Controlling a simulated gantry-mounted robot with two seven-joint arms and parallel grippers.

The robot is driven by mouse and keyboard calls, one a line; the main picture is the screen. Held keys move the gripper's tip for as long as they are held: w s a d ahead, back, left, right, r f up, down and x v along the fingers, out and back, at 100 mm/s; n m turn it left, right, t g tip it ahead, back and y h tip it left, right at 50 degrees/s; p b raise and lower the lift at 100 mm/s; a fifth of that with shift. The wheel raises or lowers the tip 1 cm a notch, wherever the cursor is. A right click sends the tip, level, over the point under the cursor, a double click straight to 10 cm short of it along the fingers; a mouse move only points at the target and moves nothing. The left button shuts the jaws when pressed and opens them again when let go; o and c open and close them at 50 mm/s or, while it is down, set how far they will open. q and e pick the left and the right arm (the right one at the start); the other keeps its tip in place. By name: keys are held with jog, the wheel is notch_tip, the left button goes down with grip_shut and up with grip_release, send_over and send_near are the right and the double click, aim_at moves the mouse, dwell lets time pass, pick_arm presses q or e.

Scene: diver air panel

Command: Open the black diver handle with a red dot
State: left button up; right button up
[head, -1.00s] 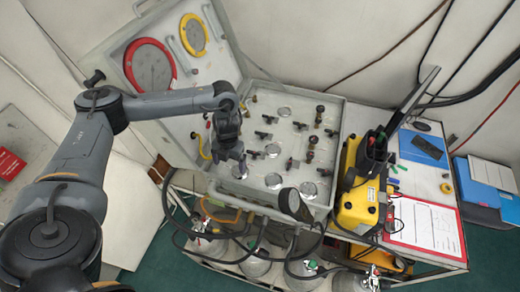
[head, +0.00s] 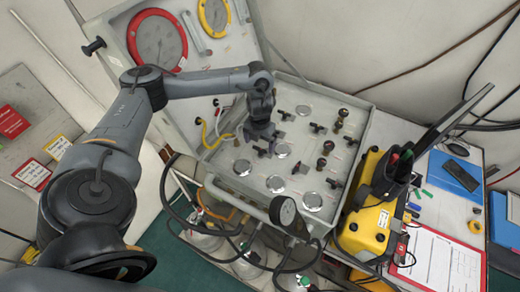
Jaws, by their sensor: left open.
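A grey panel case (head: 228,184) lies open, with several black T-shaped handles and round silver gauges on its face. My left gripper (head: 264,146) points down over the left middle of the panel. It is open, close above or beside a black handle (head: 262,152) that it partly hides; I cannot tell whether they touch. Other black handles stand to the right, one at the back (head: 285,115) and one further right (head: 318,128). A small reddish mark shows by a fitting (head: 296,167) in the panel's middle. I cannot make out which handle carries the red dot. My right gripper is not in view.
The raised lid (head: 200,60) with red and yellow rings stands behind my left arm. A yellow case (head: 366,226) with a dark upright object is close on the right. Hoses hang in front.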

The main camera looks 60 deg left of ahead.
aim_at(260, 151)
pick_arm(q)
jog(key=shift+f, duration=1.2)
jog(key=c, duration=1.1)
jog(key=shift+o, duration=0.2)
jog(key=shift+s+r+n+p, duration=0.1)
jog(key=shift+r+n+p, duration=0.05)
jog(key=shift+n+p, duration=0.75)
jog(key=shift+r+n+p, duration=0.1)
jog(key=shift+n+p, duration=0.7)
jog(key=shift+p, duration=0.05)
jog(key=n+p, duration=0.4)
jog(key=n, duration=0.1)
jog(key=shift+d+p, duration=0.15)
jog(key=shift+p, duration=0.25)
jog(key=n+p, duration=0.4)
jog(key=n, duration=0.1)
jog(key=shift+d, duration=0.1)
jog(key=shift+d+f+n+p, duration=0.1)
jog(key=shift+n+p, duration=1.4)
jog(key=shift+n, duration=0.3)
